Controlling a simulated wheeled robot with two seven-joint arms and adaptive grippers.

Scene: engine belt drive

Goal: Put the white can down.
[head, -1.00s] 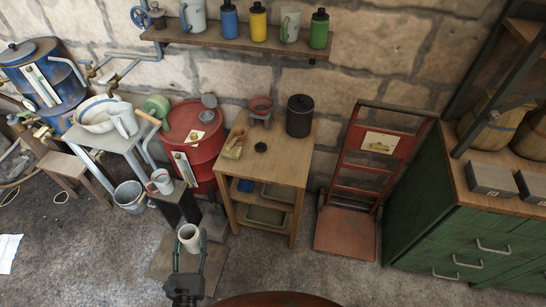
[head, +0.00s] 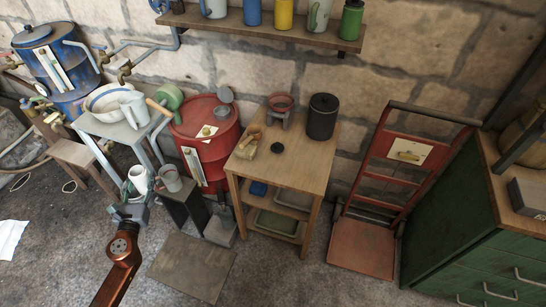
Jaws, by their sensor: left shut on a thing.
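The white can (head: 139,179) is a small pale cylinder with an open top, held upright in the lower left of the head view. My left gripper (head: 133,201) is shut on it, with a finger showing at each side of its lower part. The can is in front of the metal bucket's spot, just left of a grey and red mug (head: 171,180) on a dark stand (head: 186,208). I cannot tell whether anything supports the can from below. My right gripper is not in view.
A metal plate (head: 192,268) lies on the floor. A red drum (head: 206,140), a wooden cart (head: 284,165) and a grey side table (head: 104,132) with a basin and jug stand behind. A red hand truck (head: 366,240) is at right. Open floor lies at lower left.

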